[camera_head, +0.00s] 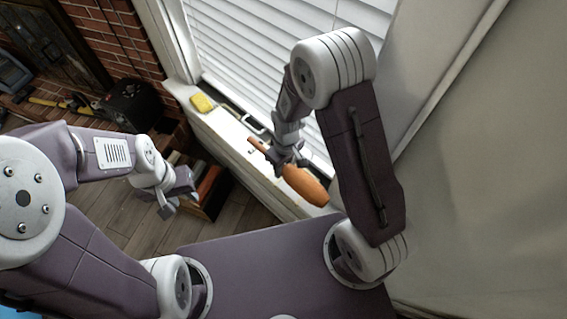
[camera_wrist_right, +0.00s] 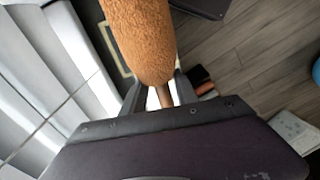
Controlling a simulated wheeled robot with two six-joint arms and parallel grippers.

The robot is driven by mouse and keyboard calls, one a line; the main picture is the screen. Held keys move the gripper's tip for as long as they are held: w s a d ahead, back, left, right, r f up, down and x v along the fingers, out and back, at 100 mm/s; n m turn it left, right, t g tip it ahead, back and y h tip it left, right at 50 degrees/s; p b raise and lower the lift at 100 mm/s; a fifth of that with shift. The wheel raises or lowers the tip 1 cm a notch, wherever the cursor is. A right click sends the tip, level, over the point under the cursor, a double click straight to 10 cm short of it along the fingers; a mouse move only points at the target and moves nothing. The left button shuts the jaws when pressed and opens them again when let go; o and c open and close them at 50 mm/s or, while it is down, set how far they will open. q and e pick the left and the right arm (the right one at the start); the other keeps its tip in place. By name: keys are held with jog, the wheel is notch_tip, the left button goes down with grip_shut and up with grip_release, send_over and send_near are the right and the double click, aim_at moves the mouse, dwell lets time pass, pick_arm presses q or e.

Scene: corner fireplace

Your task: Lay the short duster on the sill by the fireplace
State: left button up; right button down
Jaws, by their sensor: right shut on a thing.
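The short duster has an orange-brown fuzzy head (camera_head: 305,186) and a thin handle (camera_head: 259,146). My right gripper (camera_head: 284,160) is shut on its handle. In the right wrist view the fuzzy head (camera_wrist_right: 138,38) rises in front of the fingers, with the handle (camera_wrist_right: 165,97) between the fingertips (camera_wrist_right: 163,92). The white sill (camera_head: 215,122) runs below the window. The duster overlaps the sill in the head view; I cannot tell whether it touches. My left gripper (camera_head: 178,205) is empty over the floor left of the sill; its finger gap is unclear.
A yellow sponge (camera_head: 203,102) lies on the sill's far end. White blinds (camera_head: 290,45) close off the window behind. A black box (camera_head: 132,103) stands near the brick fireplace (camera_head: 110,40). Books (camera_head: 208,185) sit low beside the sill. Wooden floor (camera_head: 125,220) is open at left.

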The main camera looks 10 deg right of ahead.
jog(key=shift+f+b, duration=1.15)
jog(key=shift+f, duration=0.9)
jog(key=shift+f+b, duration=0.4)
jog(key=shift+f, duration=0.1)
jog(key=c, duration=0.9)
grip_release()
jog(key=shift+o, duration=0.2)
jog(key=r, duration=0.3)
jog(key=r+p, duration=0.1)
jog(key=r, duration=0.2)
jog(key=r+p, duration=0.1)
jog(key=r, duration=0.2)
jog(key=shift+s+d, duration=0.15)
jog(key=shift+s, duration=0.15)
